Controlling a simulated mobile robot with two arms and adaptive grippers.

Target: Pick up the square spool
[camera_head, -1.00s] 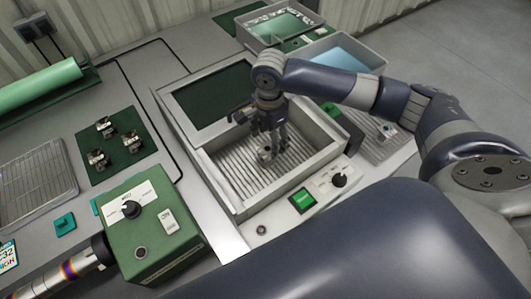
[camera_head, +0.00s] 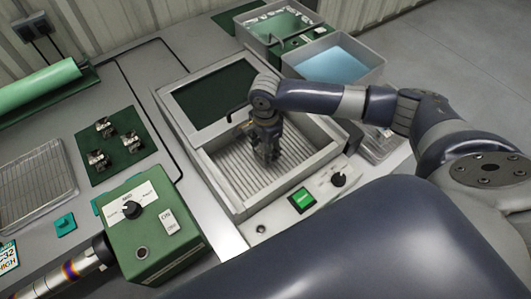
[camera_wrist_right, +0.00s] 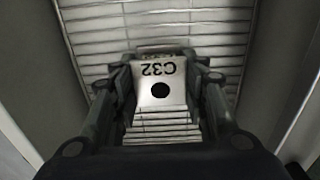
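The square spool (camera_wrist_right: 160,82) is a pale square block with a round dark hole and an upside-down "C32" marking in the right wrist view. It sits between the fingertips of my right gripper (camera_wrist_right: 161,84), and both pads appear to touch its sides. In the head view my right gripper (camera_head: 266,152) points down into the slatted tray (camera_head: 226,172). There the gripper hides the spool. I cannot tell whether the spool rests on the slats or is just above them. My left gripper is not in view.
The tray has raised walls and a dark green panel (camera_head: 212,102) behind it. A green control box (camera_head: 152,232) stands front left. A green mat (camera_head: 116,145) holds several small metal parts. A blue-lined bin (camera_head: 335,66) and another green-lined bin (camera_head: 275,24) stand at the back right.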

